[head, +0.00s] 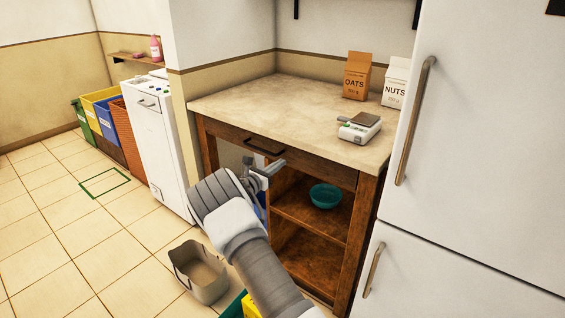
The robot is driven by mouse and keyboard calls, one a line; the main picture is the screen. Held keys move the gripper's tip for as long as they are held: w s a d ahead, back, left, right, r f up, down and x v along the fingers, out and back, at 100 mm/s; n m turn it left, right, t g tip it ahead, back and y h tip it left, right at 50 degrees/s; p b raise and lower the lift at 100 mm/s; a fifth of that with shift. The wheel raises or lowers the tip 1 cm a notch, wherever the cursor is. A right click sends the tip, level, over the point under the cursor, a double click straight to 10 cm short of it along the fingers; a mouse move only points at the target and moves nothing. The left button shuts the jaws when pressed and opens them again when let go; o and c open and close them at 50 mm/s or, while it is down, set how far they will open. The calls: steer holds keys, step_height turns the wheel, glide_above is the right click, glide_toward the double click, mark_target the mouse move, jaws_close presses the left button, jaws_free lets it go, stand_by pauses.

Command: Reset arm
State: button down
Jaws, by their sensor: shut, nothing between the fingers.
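My gripper (268,173) is at the end of my arm, which reaches up from the bottom middle of the head view. It is shut and holds nothing. It is in front of the wooden counter unit (353,181), below the drawer handle (264,147) in the picture. I cannot tell whether it touches the unit. My arm hides part of the unit's lower left side.
A teal bowl (325,196) sits on the unit's open shelf. A scale (359,127), an oats carton (356,76) and a nuts carton (396,82) stand on the counter. A white fridge (490,130) is close on the right. A grey bin (201,272) stands on the floor. Floor at left is clear.

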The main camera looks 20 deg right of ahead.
steer(key=p+v, duration=0.2)
steer(key=v, duration=0.7)
steer(key=s+d+r+m+g+y, duration=0.35)
steer(key=s+r+m, duration=0.35)
steer(key=s, duration=0.3)
steer(key=s+d+r+m+g+y, duration=0.25)
steer(key=s+r+m+g, duration=0.35)
steer(key=s, duration=0.4)
steer(key=s+a+r+m+t+y, duration=0.2)
steer(key=s+a+m+y, duration=0.15)
steer(key=s, duration=0.45)
steer(key=s+a+r+m+t+y, duration=0.25)
steer(key=s+a+m, duration=0.2)
steer(key=s, duration=0.45)
steer(key=s+a+r+m+t+y, duration=0.1)
steer(key=s+a+r+m+y, duration=0.25)
steer(key=s, duration=0.45)
step_height(320, 180, up, 18)
steer(key=p, duration=1.9)
steer(key=shift+a, duration=0.4)
